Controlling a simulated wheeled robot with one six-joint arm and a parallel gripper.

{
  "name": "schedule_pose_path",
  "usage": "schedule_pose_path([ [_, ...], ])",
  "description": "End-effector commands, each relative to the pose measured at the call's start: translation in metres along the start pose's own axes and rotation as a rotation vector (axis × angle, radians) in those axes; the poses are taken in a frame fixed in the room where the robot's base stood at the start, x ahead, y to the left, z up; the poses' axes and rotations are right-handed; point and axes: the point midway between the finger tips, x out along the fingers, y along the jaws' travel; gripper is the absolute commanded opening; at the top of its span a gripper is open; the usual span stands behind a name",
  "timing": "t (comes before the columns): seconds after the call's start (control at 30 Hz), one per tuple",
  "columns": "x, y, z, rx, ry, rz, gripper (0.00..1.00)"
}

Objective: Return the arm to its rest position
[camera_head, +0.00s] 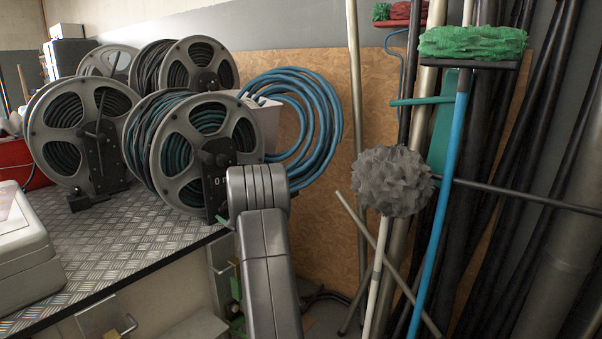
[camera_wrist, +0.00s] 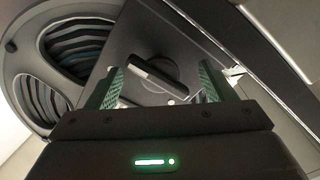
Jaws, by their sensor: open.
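My gripper (camera_wrist: 160,72) is open in the wrist view, with its two green-padded fingers spread apart. A dark bar-shaped handle (camera_wrist: 158,77) on a round plate shows between the fingers, on the dark panel of a hose reel (camera_wrist: 58,40). I see no contact between the fingers and the handle, but the depth gap is hard to tell. In the head view my grey arm reaches up in front of the nearest reel (camera_head: 172,150), beside its dark numbered panel (camera_head: 213,190). The arm hides most of the gripper there.
More hose reels (camera_head: 65,115) stand on the metal-plated bench (camera_head: 130,245). A blue hose coil (camera_head: 325,105) hangs on the wooden board behind. Poles, a grey mop (camera_head: 390,180) and a green-headed brush (camera_head: 470,42) lean at the right. A pale case (camera_head: 25,245) sits at left.

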Motion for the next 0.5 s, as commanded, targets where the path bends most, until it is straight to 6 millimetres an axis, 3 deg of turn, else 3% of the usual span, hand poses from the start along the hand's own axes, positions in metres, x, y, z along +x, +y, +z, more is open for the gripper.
schedule_pose_path([
  [0.37, -0.001, -0.002, 0.002, -0.356, 0.0, 0.002, 0.76],
  [0.5, -0.027, 0.002, -0.001, -0.361, -0.002, 0.001, 0.76],
])
